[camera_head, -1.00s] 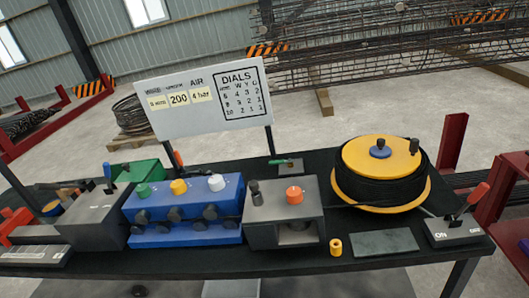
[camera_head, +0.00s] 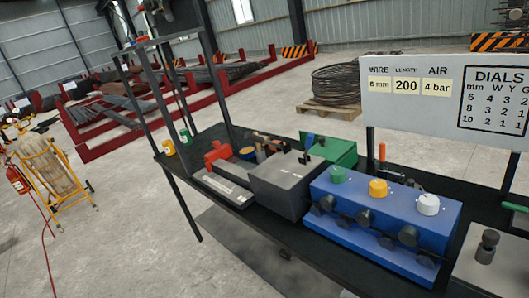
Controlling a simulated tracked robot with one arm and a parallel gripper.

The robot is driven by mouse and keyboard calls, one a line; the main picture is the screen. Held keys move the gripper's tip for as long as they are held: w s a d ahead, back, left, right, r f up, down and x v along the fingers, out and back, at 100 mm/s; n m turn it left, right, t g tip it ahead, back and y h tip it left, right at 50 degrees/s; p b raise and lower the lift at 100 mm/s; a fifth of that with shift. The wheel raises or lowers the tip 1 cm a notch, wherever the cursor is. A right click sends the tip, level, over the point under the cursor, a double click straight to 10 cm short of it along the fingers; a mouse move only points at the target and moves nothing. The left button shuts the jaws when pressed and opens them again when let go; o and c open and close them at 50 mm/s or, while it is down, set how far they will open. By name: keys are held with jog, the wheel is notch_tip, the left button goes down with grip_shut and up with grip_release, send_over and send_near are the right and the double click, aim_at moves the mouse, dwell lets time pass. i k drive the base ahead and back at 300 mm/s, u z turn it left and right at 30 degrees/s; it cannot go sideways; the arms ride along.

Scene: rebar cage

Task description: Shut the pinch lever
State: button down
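I cannot tell for sure which part is the pinch lever. A short lever with a blue handle (camera_head: 309,142) stands upright on or just behind a dark grey box (camera_head: 285,188) on the black bench. An upright orange-red handle (camera_head: 382,153) rises behind the blue dial box (camera_head: 385,215). A dark knob on a short stem (camera_head: 487,245) stands on a grey box (camera_head: 500,270) cut by the right edge. My gripper is not in view.
The blue box carries green, yellow and white dials. A sign (camera_head: 420,100) reads 6 mm, 200, 4 bar and a dial table. A green box (camera_head: 335,150), red tool (camera_head: 217,153) and dark posts (camera_head: 150,85) crowd the bench. A yellow cart (camera_head: 45,175) stands at left.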

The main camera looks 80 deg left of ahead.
aim_at(310, 137)
jog(key=u, duration=1.75)
jog(key=k, duration=1.3)
jog(key=u, duration=0.2)
jog(key=i, duration=1.95)
jog(key=z, duration=0.45)
